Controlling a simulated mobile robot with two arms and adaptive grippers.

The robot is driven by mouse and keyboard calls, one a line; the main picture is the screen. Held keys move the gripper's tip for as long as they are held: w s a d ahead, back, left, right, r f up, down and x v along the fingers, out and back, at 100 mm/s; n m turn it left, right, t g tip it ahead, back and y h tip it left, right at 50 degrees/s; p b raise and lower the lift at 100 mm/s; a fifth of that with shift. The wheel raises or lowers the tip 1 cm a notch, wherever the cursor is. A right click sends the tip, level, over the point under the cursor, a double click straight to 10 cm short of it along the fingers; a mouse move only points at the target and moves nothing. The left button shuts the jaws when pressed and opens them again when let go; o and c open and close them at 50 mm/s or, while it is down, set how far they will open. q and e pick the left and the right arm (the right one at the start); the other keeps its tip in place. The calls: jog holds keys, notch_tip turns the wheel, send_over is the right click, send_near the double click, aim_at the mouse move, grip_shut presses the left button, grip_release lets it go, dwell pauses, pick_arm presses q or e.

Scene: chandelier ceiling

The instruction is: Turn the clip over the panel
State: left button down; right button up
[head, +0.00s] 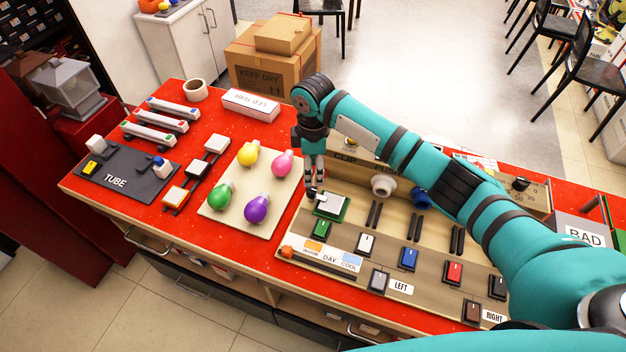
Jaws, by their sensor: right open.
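The panel, a white square plate on a green base (331,206), lies flat at the left end of the beige switch board (350,265). The word CLIP is printed behind it on the board's raised back, partly covered by my arm. My right gripper (313,193) points down at the panel's left rear corner, with its fingers close to that edge. It is open; whether it touches anything cannot be told. A clip cannot be made out clearly, as small dark parts at the fingertips blend together. My left gripper is not in view.
Left of the board, a beige tray (209,208) holds several coloured bulbs. Farther left are a dark TUBE plate (125,175), lamp tubes and a white roll (195,90). Several rocker switches and a white socket (383,185) are on the board. My right arm spans its rear right.

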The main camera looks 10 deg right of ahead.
jog(key=shift+r, duration=1.95)
